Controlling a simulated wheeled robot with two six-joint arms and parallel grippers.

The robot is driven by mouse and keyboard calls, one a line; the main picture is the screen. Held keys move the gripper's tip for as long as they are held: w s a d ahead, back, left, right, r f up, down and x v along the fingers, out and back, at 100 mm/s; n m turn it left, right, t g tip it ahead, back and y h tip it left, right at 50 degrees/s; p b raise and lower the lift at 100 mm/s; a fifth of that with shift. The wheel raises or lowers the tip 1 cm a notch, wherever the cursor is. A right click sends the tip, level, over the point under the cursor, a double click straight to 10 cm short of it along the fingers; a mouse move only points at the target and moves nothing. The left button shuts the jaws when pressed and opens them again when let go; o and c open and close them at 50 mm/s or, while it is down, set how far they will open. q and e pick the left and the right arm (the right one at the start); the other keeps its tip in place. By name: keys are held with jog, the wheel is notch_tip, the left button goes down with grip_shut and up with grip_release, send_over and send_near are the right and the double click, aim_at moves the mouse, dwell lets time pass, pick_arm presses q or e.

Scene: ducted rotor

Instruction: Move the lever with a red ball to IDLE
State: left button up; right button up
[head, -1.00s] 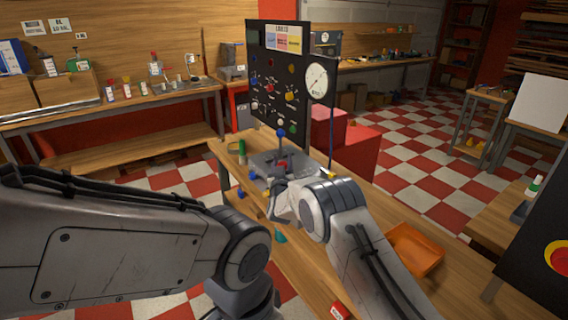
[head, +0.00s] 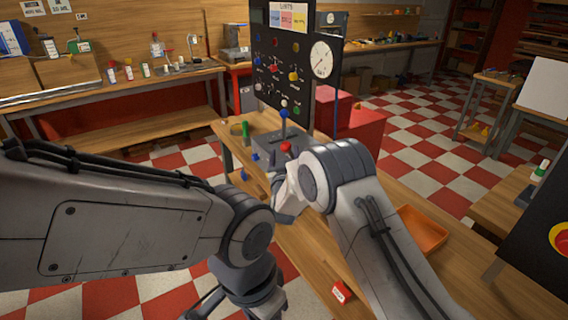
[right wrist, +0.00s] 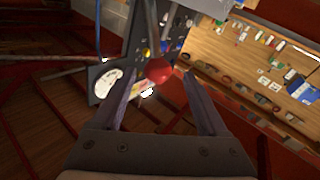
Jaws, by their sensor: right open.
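The lever with the red ball (head: 286,147) stands on a grey lever box (head: 264,146) on the wooden bench, in front of the black panel. In the right wrist view the red ball (right wrist: 158,69) and its rod show at the open end of my right gripper (right wrist: 159,86). The jaws are apart, with the ball between the fingertips in the picture; I see no contact. In the head view my right gripper (head: 287,190) is beside the lever box, partly hidden by its own wrist. My left gripper (head: 235,303) is low at the bottom edge, its jaws unclear. I cannot read any IDLE mark.
A second lever with a blue ball (head: 283,114) stands just behind the red one. The black panel (head: 291,70) with knobs and a gauge rises behind. A green cylinder (head: 245,130) stands left of the box. An orange tray (head: 424,231) lies on the bench at right.

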jog(key=shift+s+f, duration=0.15)
jog(key=shift+s, duration=1.75)
jog(key=shift+d, duration=0.1)
jog(key=shift+d, duration=0.2)
jog(key=s+d+f+m+g, duration=0.1)
jog(key=s+d+f+g, duration=0.1)
jog(key=s+d+g, duration=0.9)
jog(key=s+d+f+m+g, duration=0.1)
jog(key=s+d+g, duration=0.1)
jog(key=s+d, duration=0.35)
jog(key=s+d+f+g+h, duration=0.1)
jog(key=s+d, duration=0.2)
jog(key=s, duration=0.6)
jog(key=s+d+f+m+g, duration=0.15)
jog(key=s+d, duration=0.25)
jog(key=s, duration=0.4)
jog(key=s+a+r+n+g+p, duration=0.1)
jog(key=s+a+r+n, duration=0.3)
jog(key=s+a, duration=0.2)
jog(key=s+a+r+n+g+y+p, duration=0.1)
jog(key=s+a+r+n+g, duration=0.1)
jog(key=s+a+r, duration=0.3)
jog(key=s+a+n, duration=0.1)
jog(key=s+a, duration=0.1)
jog(key=a, duration=0.1)
jog(key=shift+s+a+r+n, duration=0.15)
jog(key=shift+s+n, duration=0.15)
jog(key=shift+n, duration=0.05)
